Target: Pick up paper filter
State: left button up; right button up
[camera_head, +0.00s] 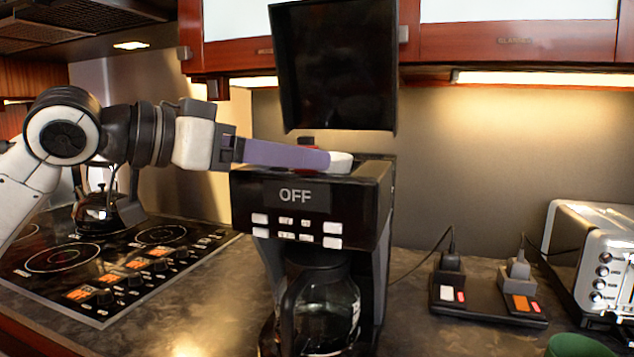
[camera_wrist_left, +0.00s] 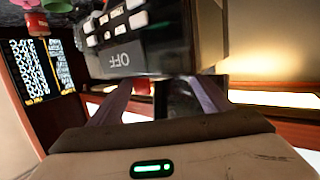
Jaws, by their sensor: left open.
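My left gripper (camera_head: 322,159) reaches in from the left, its purple fingers over the top of the black coffee maker (camera_head: 375,190). In the left wrist view its two fingers (camera_wrist_left: 158,84) are spread apart, with no object clearly held between them. A white rounded piece (camera_head: 341,162) shows at the fingertips, at the coffee maker's top. I cannot tell whether it is the paper filter or part of a fingertip. No other paper filter can be made out. The coffee maker also shows in the left wrist view (camera_wrist_left: 165,40). My right gripper is not in view.
A black upright panel (camera_head: 333,65) stands above the coffee maker. A glass carafe (camera_head: 325,305) sits below. The cooktop (camera_head: 120,265) with a kettle (camera_head: 97,208) is at left. A power strip (camera_head: 485,303) and toaster (camera_head: 600,255) are at right. Red cabinets (camera_head: 515,42) hang above.

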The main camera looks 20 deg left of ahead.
pick_arm(q)
jog(key=x, duration=0.3)
jog(key=shift+w+d, duration=0.2)
jog(key=shift+d, duration=0.05)
jog(key=c, duration=0.8)
jog(key=shift+o, duration=0.2)
